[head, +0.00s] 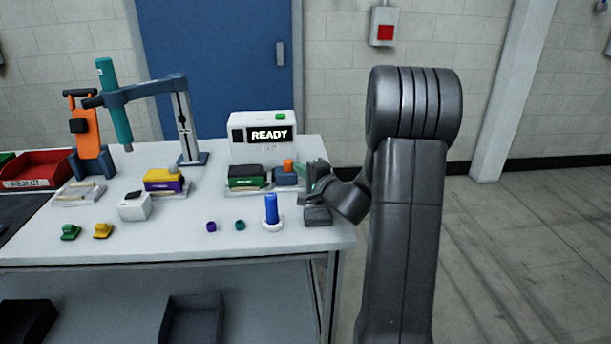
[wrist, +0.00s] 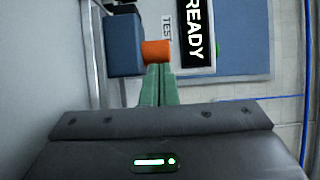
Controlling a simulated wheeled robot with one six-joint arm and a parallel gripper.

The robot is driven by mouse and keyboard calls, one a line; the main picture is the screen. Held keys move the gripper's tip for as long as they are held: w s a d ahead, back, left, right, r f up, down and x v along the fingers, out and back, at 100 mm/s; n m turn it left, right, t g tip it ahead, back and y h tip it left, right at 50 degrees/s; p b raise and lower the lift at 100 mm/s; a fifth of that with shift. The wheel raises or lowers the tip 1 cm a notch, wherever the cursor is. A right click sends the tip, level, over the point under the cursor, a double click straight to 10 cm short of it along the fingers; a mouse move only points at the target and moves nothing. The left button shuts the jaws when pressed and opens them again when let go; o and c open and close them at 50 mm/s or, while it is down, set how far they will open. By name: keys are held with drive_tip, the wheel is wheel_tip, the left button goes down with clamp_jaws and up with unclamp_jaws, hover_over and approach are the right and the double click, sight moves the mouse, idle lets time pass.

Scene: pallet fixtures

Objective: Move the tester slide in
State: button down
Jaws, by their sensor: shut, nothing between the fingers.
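The tester (head: 262,150) is a white box at the back right of the table, with a lit READY display and a green button on top. In front of it is the slide, a blue-grey block (head: 285,180) with an orange knob (head: 289,165). A green and black part (head: 247,178) sits left of the slide. My gripper (head: 310,187) is just right of the slide, its green fingers shut and empty. In the wrist view the fingertips (wrist: 157,68) meet the edge of the orange knob (wrist: 156,51); I cannot tell whether they touch. The blue block (wrist: 124,42) is beside it.
A blue peg (head: 271,208) on a white base stands in front of the slide. Small purple and teal pieces lie left of it. A yellow and purple part (head: 164,181) and a white box (head: 135,206) are further left. The table's right edge is close to my gripper.

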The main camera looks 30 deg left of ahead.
drive_tip(key=shift+s+a, duration=0.25)
drive_tip(key=shift+a, duration=0.1)
drive_tip(key=shift+r, duration=0.1)
wheel_tip(320, 180, up, 10)
idle(0.5)
drive_tip(key=f, duration=0.3)
drive_tip(key=f+p, duration=0.1)
drive_tip(key=f, duration=0.6)
drive_tip(key=shift+w+d, duration=0.3)
drive_tip(key=shift+w+d+f+p, duration=0.1)
drive_tip(key=shift+w+d+p, duration=0.1)
drive_tip(key=shift+d+p, duration=0.5)
drive_tip(key=shift+a+f, duration=0.1)
drive_tip(key=shift+a, duration=0.2)
